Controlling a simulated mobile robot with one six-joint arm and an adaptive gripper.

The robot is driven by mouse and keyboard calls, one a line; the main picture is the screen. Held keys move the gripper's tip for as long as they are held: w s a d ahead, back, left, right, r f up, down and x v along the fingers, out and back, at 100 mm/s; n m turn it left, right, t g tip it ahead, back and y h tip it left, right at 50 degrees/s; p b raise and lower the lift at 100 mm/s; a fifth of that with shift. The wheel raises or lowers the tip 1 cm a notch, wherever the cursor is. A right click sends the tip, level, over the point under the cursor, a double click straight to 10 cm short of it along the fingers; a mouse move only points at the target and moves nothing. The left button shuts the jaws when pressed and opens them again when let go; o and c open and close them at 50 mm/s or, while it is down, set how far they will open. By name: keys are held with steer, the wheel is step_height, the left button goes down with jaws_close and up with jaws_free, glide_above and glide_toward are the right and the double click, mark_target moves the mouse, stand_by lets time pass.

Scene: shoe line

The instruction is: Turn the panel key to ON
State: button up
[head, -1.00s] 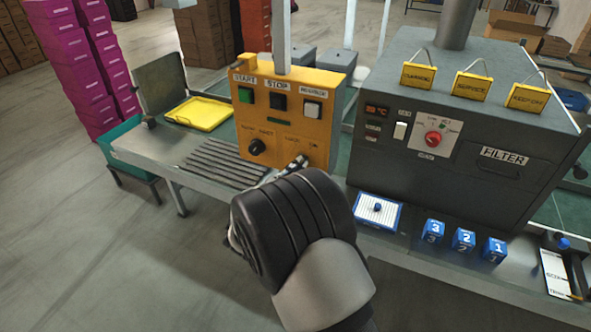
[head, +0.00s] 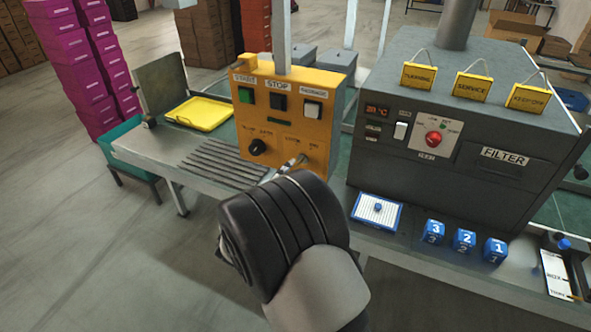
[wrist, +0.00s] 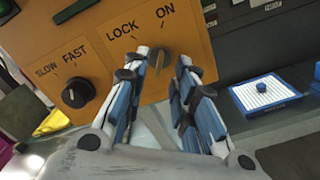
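The orange control panel (head: 290,118) stands on the table and also fills much of the wrist view (wrist: 105,30). Its key (wrist: 159,58) sits below the printed words LOCK and ON. The key's exact angle is hard to tell. My gripper (wrist: 158,66) is open, with one blue-and-white finger on each side of the key and gaps showing between. No contact with the key is visible. In the head view my dark wrist hides most of the fingers, just below the panel's lower right.
A SLOW/FAST dial (wrist: 77,93) is left of the key. START, STOP and a third button (head: 312,109) sit above. A grey machine (head: 450,130) stands right of the panel, with a blue-framed white pad (head: 377,211) and numbered blue blocks (head: 464,241) before it.

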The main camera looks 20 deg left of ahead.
steer(key=s, duration=0.9)
steer(key=shift+s+a, duration=0.15)
steer(key=shift+a, duration=0.2)
steer(key=w+d+r+m+g+h, duration=0.1)
steer(key=d+r+m+g+h, duration=0.3)
steer(key=d, duration=0.7)
steer(key=w+d+r+m+g+h, duration=0.1)
steer(key=d+r+m+g+h, duration=0.25)
steer(key=d, duration=0.85)
steer(key=s+d+r+m+g, duration=0.1)
steer(key=s+d+m+g, duration=0.2)
steer(key=s+d+m, duration=0.3)
steer(key=s+d+m+g, duration=0.3)
steer(key=s+d, duration=0.1)
steer(key=d, duration=0.5)
steer(key=s+m+y, duration=0.8)
steer(key=s+m, duration=0.3)
steer(key=s, duration=0.4)
steer(key=shift+s+r+y, duration=0.2)
steer(key=shift+r+y, duration=0.15)
steer(key=shift+r, duration=0.1)
